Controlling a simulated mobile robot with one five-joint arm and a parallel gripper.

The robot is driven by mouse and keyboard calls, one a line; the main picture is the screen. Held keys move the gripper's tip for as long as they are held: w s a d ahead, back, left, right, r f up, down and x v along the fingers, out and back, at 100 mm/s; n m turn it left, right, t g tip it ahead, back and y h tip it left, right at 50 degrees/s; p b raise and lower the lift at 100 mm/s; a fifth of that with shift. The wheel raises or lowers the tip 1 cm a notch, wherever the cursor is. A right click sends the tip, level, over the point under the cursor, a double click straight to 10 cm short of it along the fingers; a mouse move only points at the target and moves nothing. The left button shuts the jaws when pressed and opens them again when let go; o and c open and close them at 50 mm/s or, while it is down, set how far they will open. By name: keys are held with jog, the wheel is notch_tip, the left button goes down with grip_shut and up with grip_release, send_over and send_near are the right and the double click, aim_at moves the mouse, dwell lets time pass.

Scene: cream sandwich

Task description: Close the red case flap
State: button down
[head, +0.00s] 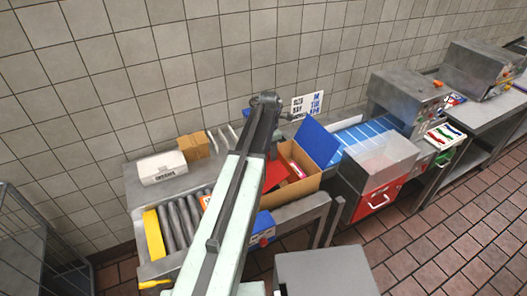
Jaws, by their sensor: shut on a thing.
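The open cardboard case (304,183) stands at the right end of the roller conveyor, in the middle of the head view. Its red flap (275,175) shows at the left side of the opening, partly hidden by my arm. Its blue flap (317,142) stands raised at the back right. A red and white item lies inside the case. My gripper (271,156) points down behind my arm at the red flap's upper edge. It looks shut on that flap, but the fingertips are mostly hidden.
A white box (162,167) and a small cardboard stack (194,146) stand left of the arm, beyond the rollers (178,223). A blue belt (362,132) and a machine with a red front (377,197) stand to the right. A grey block (325,272) is in front.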

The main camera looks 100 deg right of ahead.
jog(key=f+b, duration=0.1)
jog(key=s+f, duration=0.1)
jog(key=f+b, duration=0.1)
jog(key=shift+s+d+f+b, duration=0.2)
jog(key=shift+s+d+b, duration=0.1)
jog(key=shift+s+d, duration=0.1)
jog(key=shift+s+d+f+b, duration=0.1)
jog(key=shift+s+f+b, duration=0.2)
jog(key=shift+f+b, duration=0.35)
jog(key=shift+s+d+f+b, duration=0.1)
jog(key=shift+s+f+b, duration=0.15)
jog(key=shift+f+b, duration=0.4)
jog(key=shift+a, duration=0.1)
jog(key=c, duration=1)
grip_release()
jog(key=shift+o, duration=0.8)
jog(key=shift+f, duration=0.1)
notch_tip(320, 180, up, 8)
jog(key=p, duration=0.8)
jog(key=shift+w, duration=0.15)
